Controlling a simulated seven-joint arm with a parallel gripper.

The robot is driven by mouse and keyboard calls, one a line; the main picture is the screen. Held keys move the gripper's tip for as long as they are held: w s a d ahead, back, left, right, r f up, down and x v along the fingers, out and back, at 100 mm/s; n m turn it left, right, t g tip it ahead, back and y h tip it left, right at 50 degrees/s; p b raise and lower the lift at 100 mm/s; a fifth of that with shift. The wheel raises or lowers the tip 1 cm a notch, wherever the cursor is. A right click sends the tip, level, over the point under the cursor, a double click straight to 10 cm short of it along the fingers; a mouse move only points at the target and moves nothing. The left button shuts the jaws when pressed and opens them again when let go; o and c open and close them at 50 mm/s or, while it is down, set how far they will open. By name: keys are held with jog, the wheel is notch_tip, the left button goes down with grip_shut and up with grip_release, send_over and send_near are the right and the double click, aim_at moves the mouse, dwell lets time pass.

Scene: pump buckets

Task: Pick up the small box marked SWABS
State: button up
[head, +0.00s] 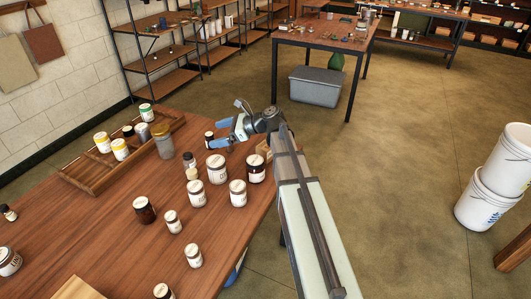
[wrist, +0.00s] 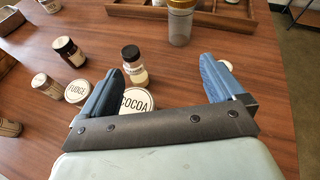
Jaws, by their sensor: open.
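No box with a readable SWABS label shows in either view. A small tan box (head: 263,148) stands near the right table edge in the head view, partly hidden by my arm; no marking on it can be read. My gripper (head: 222,133) is over the far right part of the table, with its blue fingers apart. In the wrist view my gripper (wrist: 163,66) is open with nothing held.
A wooden tray (head: 92,178) with jars lies to the left. A tan wooden piece (head: 75,289) is at the near edge.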

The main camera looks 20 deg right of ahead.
jog(key=s+d+r+m+t+h, duration=0.15)
jog(key=s+d+m+t, duration=0.3)
jog(key=d, duration=0.75)
jog(key=s+d+r+m+t+h, duration=0.15)
jog(key=s+d+m+t, duration=0.35)
jog(key=d, duration=0.8)
jog(key=n, duration=0.2)
send_near(266, 147)
jog(key=shift+g+y, duration=0.3)
jog(key=shift+g, duration=0.05)
jog(key=x, duration=0.7)
jog(key=d+f+x, duration=0.1)
jog(key=x, duration=0.2)
jog(key=shift+w+a, duration=0.2)
jog(key=shift+w, duration=0.5)
jog(key=shift+c, duration=0.4)
jog(key=c, duration=1)
jog(key=shift+o, duration=0.2)
